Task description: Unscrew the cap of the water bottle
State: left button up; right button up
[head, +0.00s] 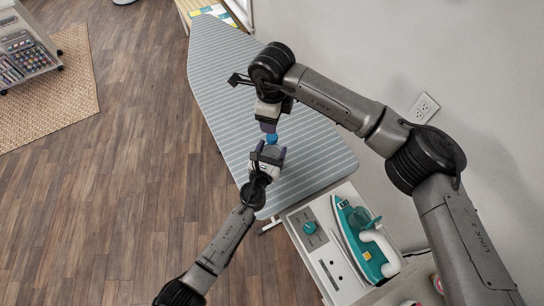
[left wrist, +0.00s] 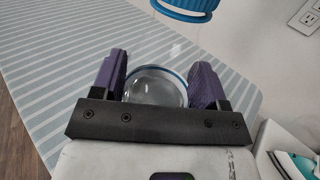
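The water bottle is clear with blue parts. In the left wrist view its round, see-through end (left wrist: 155,88) lies between the two purple fingers of my left gripper (left wrist: 157,82), with a finger against each side. In the head view the blue cap (head: 272,138) sits between my left gripper (head: 268,153) and my right gripper (head: 268,127). The right fingertips are right beside it; their opening is hidden.
The striped ironing board (head: 216,70) lies below both grippers. A teal and white iron (head: 362,240) stands on a white cabinet (head: 318,262) at the lower right. The wall (head: 340,50) is close on the right. Open wooden floor (head: 130,150) is on the left.

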aim_at(272, 136)
pick_arm(q)
jog(key=c, duration=0.9)
pick_arm(e)
jog(key=shift+r, duration=0.1)
pick_arm(q)
jog(key=shift+c, duration=0.8)
pick_arm(e)
jog(key=shift+w+r, duration=0.2)
jog(key=shift+r, duration=0.1)
pick_arm(q)
jog(key=shift+c, duration=0.6)
pick_arm(e)
jog(key=shift+w+d+r, duration=0.1)
jog(key=shift+d, duration=0.25)
jog(key=m, duration=0.4)
jog(key=shift+a+f+m, duration=0.1)
jog(key=shift+f+m, duration=0.2)
jog(key=m, duration=0.5)
jog(key=shift+s+f+m, duration=0.15)
jog(key=shift+s+m, duration=0.1)
jog(key=shift+m, duration=0.15)
jog(key=m, duration=0.5)
jog(key=shift+a+m, duration=0.2)
jog(key=shift+m, duration=0.1)
jog(key=m, duration=0.6)
jog(key=shift+f+m, duration=0.3)
jog(key=shift+f, duration=3.75)
